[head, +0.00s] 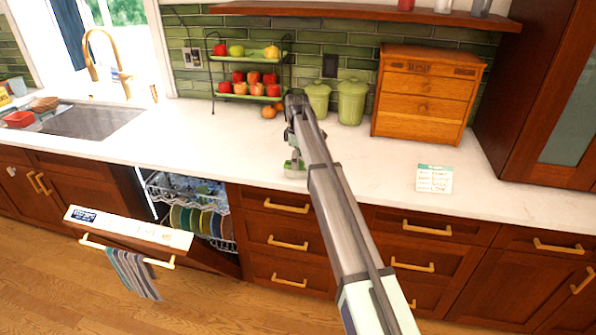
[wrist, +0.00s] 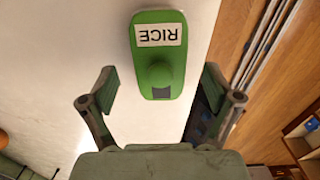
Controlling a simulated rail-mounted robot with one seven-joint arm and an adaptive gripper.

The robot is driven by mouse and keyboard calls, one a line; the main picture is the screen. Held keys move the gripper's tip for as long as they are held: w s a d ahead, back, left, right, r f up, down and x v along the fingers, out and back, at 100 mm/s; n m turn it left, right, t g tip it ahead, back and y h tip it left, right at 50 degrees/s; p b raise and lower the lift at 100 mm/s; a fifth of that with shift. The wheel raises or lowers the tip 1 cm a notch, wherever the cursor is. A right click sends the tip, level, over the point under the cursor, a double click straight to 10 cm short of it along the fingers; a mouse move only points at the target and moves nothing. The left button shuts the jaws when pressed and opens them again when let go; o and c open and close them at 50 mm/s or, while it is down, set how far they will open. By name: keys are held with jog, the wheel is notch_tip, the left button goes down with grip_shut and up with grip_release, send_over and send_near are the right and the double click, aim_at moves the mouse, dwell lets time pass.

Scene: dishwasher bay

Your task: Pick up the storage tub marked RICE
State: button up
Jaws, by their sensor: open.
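The green storage tub marked RICE (wrist: 158,70) shows in the wrist view, seen from above with a round knob on its lid and a white label. It rests on the pale counter close to the front edge. My gripper (wrist: 161,78) is open and empty. Its two fingers stand apart to either side of the tub's near end in the picture, not touching it. In the head view my gripper (head: 294,163) is low over the counter's front edge. My arm hides much of that spot, and I cannot make out the tub clearly there.
Two pale green canisters (head: 351,102) and a wooden drawer box (head: 424,95) stand at the back. A fruit rack (head: 249,92) is left of them, with orange fruit (head: 268,112) beside it. The open dishwasher door (head: 130,232) juts out below. A note card (head: 434,179) lies right.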

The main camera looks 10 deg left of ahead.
notch_tip(320, 180, down, 4)
jog(key=shift+d+f+p, duration=0.1)
jog(key=shift+d+p, duration=0.05)
jog(key=shift+p, duration=0.6)
jog(key=c, duration=1.5)
jog(key=shift+o, duration=0.2)
